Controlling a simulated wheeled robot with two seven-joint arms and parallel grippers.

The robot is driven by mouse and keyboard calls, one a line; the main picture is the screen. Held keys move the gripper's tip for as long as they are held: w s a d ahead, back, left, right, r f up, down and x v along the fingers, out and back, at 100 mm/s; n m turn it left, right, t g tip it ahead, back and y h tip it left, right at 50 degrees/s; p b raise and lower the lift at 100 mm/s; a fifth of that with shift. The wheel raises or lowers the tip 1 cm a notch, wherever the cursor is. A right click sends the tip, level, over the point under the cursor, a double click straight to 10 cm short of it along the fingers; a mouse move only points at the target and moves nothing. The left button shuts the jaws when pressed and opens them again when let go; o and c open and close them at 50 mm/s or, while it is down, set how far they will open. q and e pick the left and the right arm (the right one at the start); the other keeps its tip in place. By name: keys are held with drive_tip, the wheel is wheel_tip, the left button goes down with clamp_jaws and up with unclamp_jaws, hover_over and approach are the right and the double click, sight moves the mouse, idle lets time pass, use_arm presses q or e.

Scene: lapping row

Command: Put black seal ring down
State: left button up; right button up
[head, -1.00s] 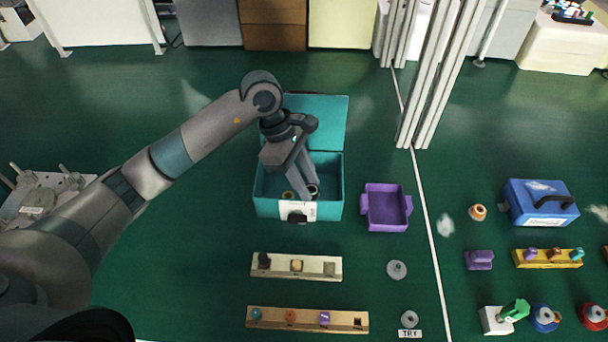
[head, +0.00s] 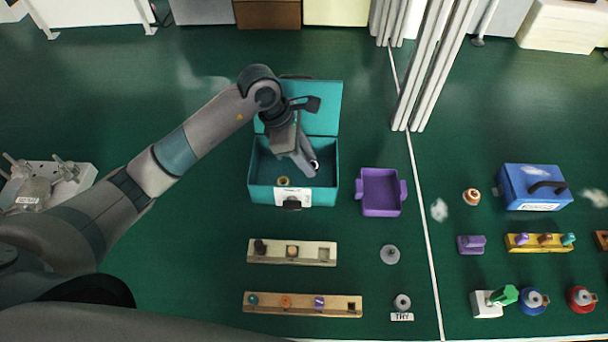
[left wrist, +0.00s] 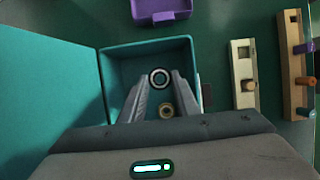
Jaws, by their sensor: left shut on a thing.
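My left gripper (head: 310,170) is shut on the black seal ring (head: 316,165), over the right part of the open teal box (head: 262,195). I cannot tell how far the black ring is above the box floor. My right gripper is not in view.
A purple tray (head: 380,206) stands empty right of the box. Two wooden peg strips (head: 265,256) (head: 270,304) lie in front, with grey discs (head: 390,254) (head: 402,301) beside them. A blue case (head: 535,187) stands at right. The box lid (head: 328,105) stands open behind.

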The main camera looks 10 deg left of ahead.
use_arm(q)
wheel_tip(320, 180, down, 4)
drive_tip(key=shift+r+p, duration=0.25)
drive_tip(key=shift+p, duration=0.2)
drive_tip(key=shift+f, duration=0.25)
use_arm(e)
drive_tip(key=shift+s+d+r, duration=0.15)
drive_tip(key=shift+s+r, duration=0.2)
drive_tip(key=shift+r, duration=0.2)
use_arm(q)
wheel_tip(320, 180, down, 3)
drive_tip(key=shift+r+p, duration=0.15)
drive_tip(key=shift+p, duration=0.35)
drive_tip(key=shift+f, duration=0.5)
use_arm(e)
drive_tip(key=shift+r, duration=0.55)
